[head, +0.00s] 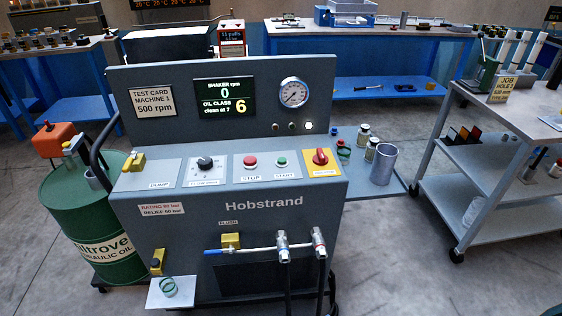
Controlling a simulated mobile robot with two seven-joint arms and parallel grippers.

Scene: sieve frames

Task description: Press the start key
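The start key (281,162) is a green round button on the sloping top panel of the grey Hobstrand machine (263,202), above a label reading START. A red stop button (250,162) is just to its left. The display (225,98) reads shaker rpm 0, oil class 6, clean at 7. A test card (152,102) beside it reads machine 1, 500 rpm. A rotary knob (205,163) is left of the stop button, and a red switch on a yellow plate (320,158) is to the right of the start key. Neither gripper shows in the head view.
A green oil drum (95,220) stands left of the machine. Small jars and a grey cylinder (384,164) stand on a side shelf at its right. A grey cart (500,150) is at the far right. Hoses hang from the machine's front. The space above the panel is clear.

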